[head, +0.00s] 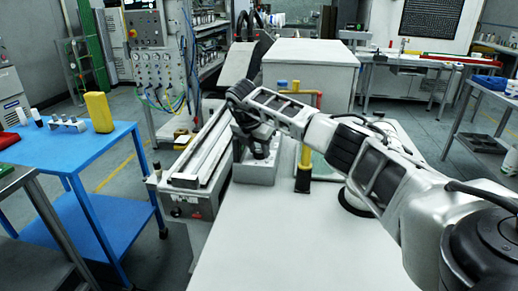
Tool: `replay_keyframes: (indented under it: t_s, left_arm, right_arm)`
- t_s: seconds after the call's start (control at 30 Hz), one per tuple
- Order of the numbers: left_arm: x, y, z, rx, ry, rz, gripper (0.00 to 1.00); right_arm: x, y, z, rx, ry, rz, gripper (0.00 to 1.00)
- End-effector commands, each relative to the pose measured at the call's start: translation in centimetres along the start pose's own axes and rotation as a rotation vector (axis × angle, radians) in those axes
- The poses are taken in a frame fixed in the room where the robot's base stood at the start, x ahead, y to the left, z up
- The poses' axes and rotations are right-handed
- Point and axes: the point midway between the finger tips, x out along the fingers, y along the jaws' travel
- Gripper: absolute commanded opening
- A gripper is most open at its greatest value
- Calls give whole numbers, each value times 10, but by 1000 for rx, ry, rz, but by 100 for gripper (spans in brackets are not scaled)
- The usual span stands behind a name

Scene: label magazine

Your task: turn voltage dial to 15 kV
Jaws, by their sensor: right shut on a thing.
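A small grey box (256,174) stands on the white table at the middle of the head view. A dark knob, which I take for the voltage dial (261,152), is on top of it. My right arm reaches in from the right, and my right gripper (258,143) points down over the box, shut on the dial. The gripper's dark fingers and wrist hide much of the knob. No scale or kV marks can be read at this size. My left gripper is not in view.
A yellow post with a black foot (304,170) stands just right of the box. A long grey rail unit (200,155) lies along its left. The front of the white table (275,245) is clear. A blue cart (75,150) stands farther left.

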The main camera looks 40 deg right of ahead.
Motion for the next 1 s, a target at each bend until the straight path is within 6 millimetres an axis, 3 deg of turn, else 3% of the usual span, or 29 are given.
replay_keyframes:
  t_s: [0.33, 0.87, 0.9, 0.97, 1.0]
  left_arm:
    - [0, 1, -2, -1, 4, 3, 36]
    - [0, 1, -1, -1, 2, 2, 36]
    - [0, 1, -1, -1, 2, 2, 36]
    - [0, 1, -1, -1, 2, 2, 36]
    - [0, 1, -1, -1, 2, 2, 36]
  right_arm:
    - [-2, 2, 2, 127, -3, -46, 10]
    - [-2, 2, 3, 146, -4, -53, 10]
    - [-2, 2, 3, 146, -3, -53, 41]
    - [-2, 2, 2, 146, -3, -54, 54]
    - [-2, 2, 2, 146, -3, -54, 54]
